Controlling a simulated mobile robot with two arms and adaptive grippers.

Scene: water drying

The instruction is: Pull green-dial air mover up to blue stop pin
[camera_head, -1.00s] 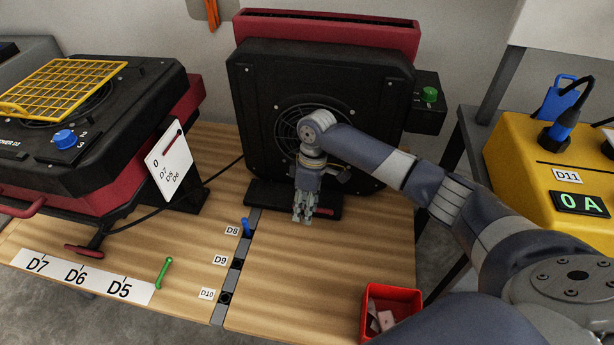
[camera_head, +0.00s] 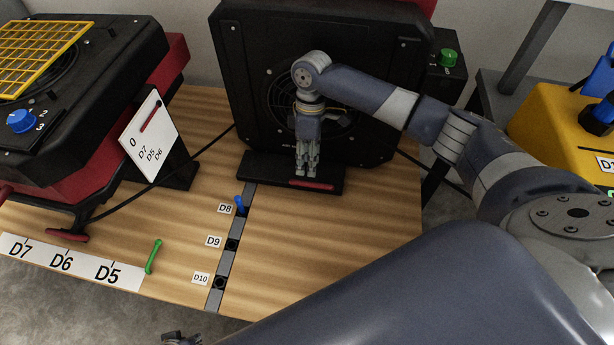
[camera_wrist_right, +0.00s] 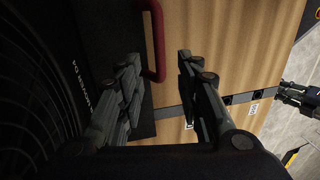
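The green-dial air mover (camera_head: 370,120) is a black fan unit standing upright at the back of the wooden bench, with a green dial (camera_head: 448,57) on its right side. A red handle (camera_head: 313,184) is on the front of its base (camera_head: 245,172). The blue stop pin (camera_head: 240,204) stands in the grey strip at D8, in front of the base and apart from it. My right gripper (camera_head: 306,170) points down just over the base at the handle. In the right wrist view its fingers are apart, with the red handle (camera_wrist_right: 156,45) showing between them. My left gripper (camera_wrist_right: 298,97) is small in the right wrist view; its opening is unclear.
Another black and red unit with a blue dial (camera_head: 21,121) stands at left. A green pin (camera_head: 153,257) is beside the D5 label. The strip (camera_head: 226,262) has holes at D9 and D10. A yellow box (camera_head: 560,125) is at right. A cable runs across the bench.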

